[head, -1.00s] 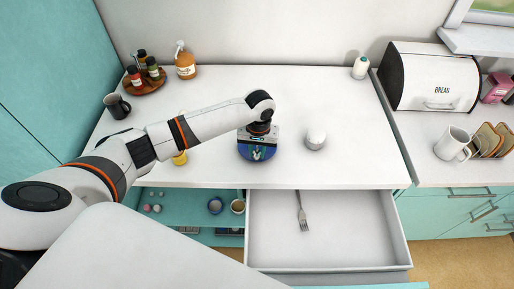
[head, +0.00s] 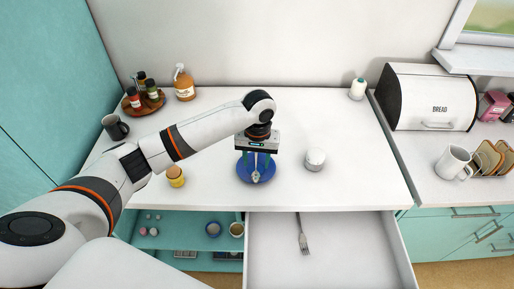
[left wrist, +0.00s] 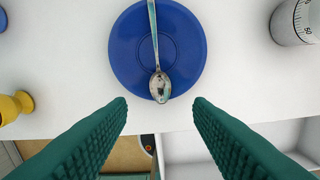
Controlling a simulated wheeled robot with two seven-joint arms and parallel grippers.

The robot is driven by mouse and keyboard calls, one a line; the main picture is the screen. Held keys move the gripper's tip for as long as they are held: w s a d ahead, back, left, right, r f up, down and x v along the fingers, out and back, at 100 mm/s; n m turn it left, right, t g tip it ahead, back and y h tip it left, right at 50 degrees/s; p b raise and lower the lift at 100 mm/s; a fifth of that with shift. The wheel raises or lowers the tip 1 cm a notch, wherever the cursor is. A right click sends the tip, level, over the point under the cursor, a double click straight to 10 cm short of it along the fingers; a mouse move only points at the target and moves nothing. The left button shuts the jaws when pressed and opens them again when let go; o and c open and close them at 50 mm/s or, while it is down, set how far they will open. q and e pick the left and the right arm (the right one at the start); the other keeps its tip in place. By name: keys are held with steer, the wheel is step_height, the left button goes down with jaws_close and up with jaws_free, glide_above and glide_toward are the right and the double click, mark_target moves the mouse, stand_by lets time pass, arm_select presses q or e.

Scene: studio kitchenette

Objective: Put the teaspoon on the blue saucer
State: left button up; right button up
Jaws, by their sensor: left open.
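The blue saucer (head: 243,175) lies on the white counter, and in the left wrist view (left wrist: 125,60) it fills the upper middle. The silver teaspoon (head: 256,176) rests on it; in the left wrist view its bowl (left wrist: 160,87) is near the saucer's lower rim and its handle runs up out of the frame. My left gripper (head: 257,163) is above the saucer, pointing down. In the left wrist view its green fingers (left wrist: 160,103) are wide apart with nothing between them. My right gripper is not in view.
A white dial timer (head: 315,160) stands right of the saucer, and a yellow egg cup (head: 175,177) stands to its left. An open drawer (head: 350,245) below the counter edge holds a fork (head: 302,236). Bottles on a round tray (head: 157,105) are at the back left.

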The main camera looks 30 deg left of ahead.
arm_select(q)
step_height(320, 180, up, 7)
steer(key=b, duration=0.1)
steer(key=shift+d, duration=0.15)
steer(key=shift+f, duration=0.2)
stand_by(0.3)
